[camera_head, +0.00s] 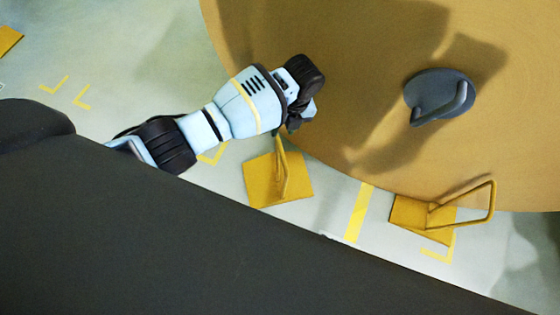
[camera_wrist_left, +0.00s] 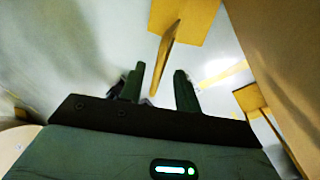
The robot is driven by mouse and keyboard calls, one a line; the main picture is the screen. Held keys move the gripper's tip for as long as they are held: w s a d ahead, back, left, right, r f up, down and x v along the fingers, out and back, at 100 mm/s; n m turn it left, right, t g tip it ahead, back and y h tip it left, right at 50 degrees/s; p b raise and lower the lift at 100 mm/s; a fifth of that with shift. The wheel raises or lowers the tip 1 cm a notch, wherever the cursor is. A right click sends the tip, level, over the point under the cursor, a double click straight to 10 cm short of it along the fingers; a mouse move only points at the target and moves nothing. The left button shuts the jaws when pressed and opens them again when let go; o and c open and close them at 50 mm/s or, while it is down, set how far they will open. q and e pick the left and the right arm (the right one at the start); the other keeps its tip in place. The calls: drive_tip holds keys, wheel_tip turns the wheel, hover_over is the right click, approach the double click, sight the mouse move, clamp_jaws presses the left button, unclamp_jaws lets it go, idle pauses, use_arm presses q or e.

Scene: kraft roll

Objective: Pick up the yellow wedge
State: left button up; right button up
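A yellow wedge (camera_head: 262,184) with an upright handle lies on the floor against the lower edge of the big brown roll (camera_head: 340,60). A second yellow wedge (camera_head: 408,212) with a loop handle lies farther right along the roll. My left gripper (camera_head: 293,122) is just above the first wedge's handle, beside the roll. In the left wrist view, its two dark fingers (camera_wrist_left: 159,72) are apart. The handle of a yellow wedge (camera_wrist_left: 186,18) reaches down between them in the picture; I see no grip on it. My right gripper is not in view.
A grey plug with a handle (camera_head: 428,98) sits on the roll's face. Yellow tape marks (camera_head: 358,212) lie on the pale floor. Another yellow piece (camera_head: 8,40) shows at the upper left edge. The floor left of the roll is mostly clear.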

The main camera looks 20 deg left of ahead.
sight(279, 142)
use_arm(q)
drive_tip(key=shift+s+a+f+b, duration=0.1)
drive_tip(key=shift+s+f+b, duration=0.1)
drive_tip(key=shift+f, duration=0.4)
drive_tip(key=shift+s+a+f+b, duration=0.1)
drive_tip(key=shift+f+b, duration=0.1)
drive_tip(key=shift+f, duration=0.65)
drive_tip(key=shift+f+b, duration=0.3)
drive_tip(key=shift+f, duration=0.05)
drive_tip(key=f, duration=0.1)
drive_tip(key=f+b, duration=0.1)
drive_tip(key=f, duration=0.2)
drive_tip(key=shift+s+a+b, duration=0.15)
drive_tip(key=shift+a+b, duration=0.15)
drive_tip(key=shift+b, duration=0.05)
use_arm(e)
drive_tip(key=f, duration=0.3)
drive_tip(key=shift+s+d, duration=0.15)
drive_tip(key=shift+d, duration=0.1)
use_arm(q)
drive_tip(key=shift+c, duration=0.3)
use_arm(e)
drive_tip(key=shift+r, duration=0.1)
use_arm(q)
clamp_jaws()
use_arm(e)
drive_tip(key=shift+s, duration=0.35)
